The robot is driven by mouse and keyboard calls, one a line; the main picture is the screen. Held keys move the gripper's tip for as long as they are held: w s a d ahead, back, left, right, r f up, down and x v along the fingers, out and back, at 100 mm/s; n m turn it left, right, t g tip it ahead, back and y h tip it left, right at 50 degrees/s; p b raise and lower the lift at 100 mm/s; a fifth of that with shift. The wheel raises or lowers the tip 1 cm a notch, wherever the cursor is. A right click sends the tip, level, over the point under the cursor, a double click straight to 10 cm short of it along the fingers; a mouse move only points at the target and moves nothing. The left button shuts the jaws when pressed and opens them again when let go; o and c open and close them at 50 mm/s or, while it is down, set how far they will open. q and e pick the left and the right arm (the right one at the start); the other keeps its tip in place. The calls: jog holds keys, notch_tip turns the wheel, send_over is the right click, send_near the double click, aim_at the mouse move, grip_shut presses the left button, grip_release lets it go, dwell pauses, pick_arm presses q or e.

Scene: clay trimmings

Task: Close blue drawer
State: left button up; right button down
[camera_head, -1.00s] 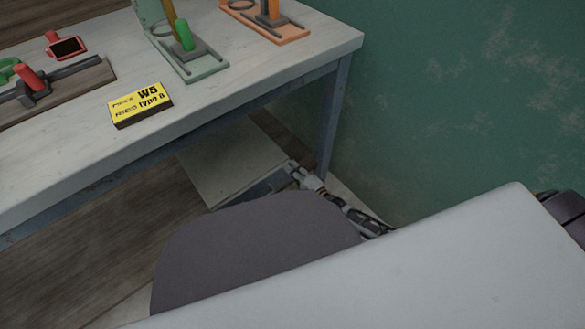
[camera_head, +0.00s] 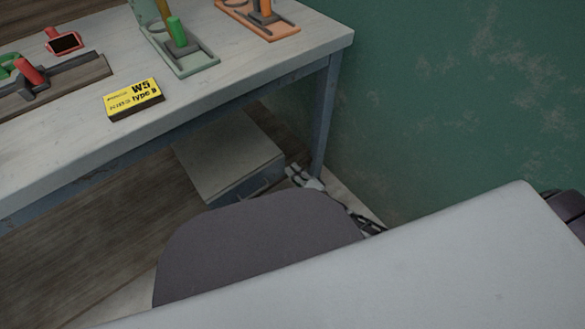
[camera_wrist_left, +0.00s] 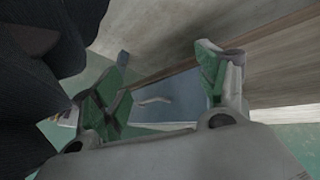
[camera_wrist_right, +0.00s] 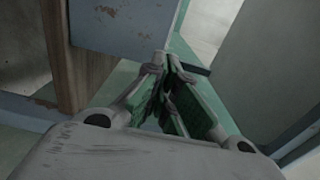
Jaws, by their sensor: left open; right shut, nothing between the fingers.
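The blue drawer (camera_head: 240,189) is in a low pale-topped cabinet (camera_head: 230,155) under the workbench. Its blue front and handle show in the head view, with no open interior visible; whether it is fully flush I cannot tell. The left wrist view shows a blue front (camera_wrist_left: 180,97) with a pale handle (camera_wrist_left: 154,101) beyond my open, empty left gripper (camera_wrist_left: 160,80). My left gripper is hidden in the head view. My right gripper (camera_head: 296,171) is shut and empty, just right of the cabinet's front corner. Its shut fingers (camera_wrist_right: 168,72) show near a blue-grey panel (camera_wrist_right: 125,25).
The workbench (camera_head: 220,88) stands above the cabinet, its leg (camera_head: 322,125) close behind my right gripper. A green wall (camera_head: 450,100) bounds the right. A yellow W5 type B box (camera_head: 133,99) and coloured fixtures are on the bench. Wooden floor is clear at left.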

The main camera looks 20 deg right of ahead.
pick_arm(q)
notch_tip(320, 180, up, 6)
jog(key=a+g+p, duration=0.1)
jog(key=p, duration=0.1)
jog(key=shift+w+r+m+y+p, duration=0.25)
jog(key=shift+w+m+y+p, duration=0.1)
jog(key=shift+w+y, duration=0.1)
pick_arm(e)
jog(key=v, duration=0.9)
pick_arm(q)
jog(key=shift+s+f, duration=0.1)
